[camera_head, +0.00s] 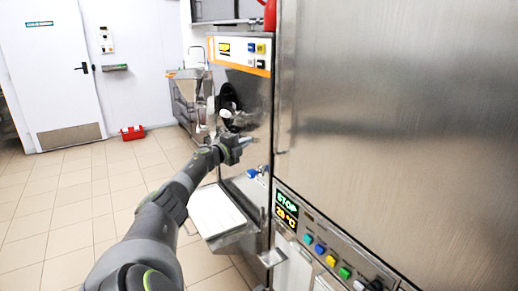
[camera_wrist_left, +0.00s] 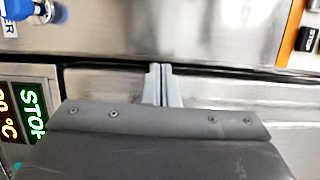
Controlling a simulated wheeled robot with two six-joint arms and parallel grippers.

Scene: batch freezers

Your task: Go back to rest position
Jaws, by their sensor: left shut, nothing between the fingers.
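My left arm reaches forward from the bottom left in the head view. My left gripper (camera_head: 243,141) is in front of the batch freezer (camera_head: 256,105), beside its front panel. In the left wrist view the two grey fingers of the left gripper (camera_wrist_left: 160,70) are together, with nothing between them. Behind the fingertips is a steel panel with a dark horizontal seam. I cannot tell whether the fingertips touch it. My right gripper is not in either view.
A large steel cabinet (camera_head: 405,90) fills the right side, with a lit STOP display (camera_head: 287,208) and coloured buttons below. A white-topped tray (camera_head: 215,210) juts out under the gripper. A red box (camera_head: 132,133) lies by the far wall. Tiled floor at left is clear.

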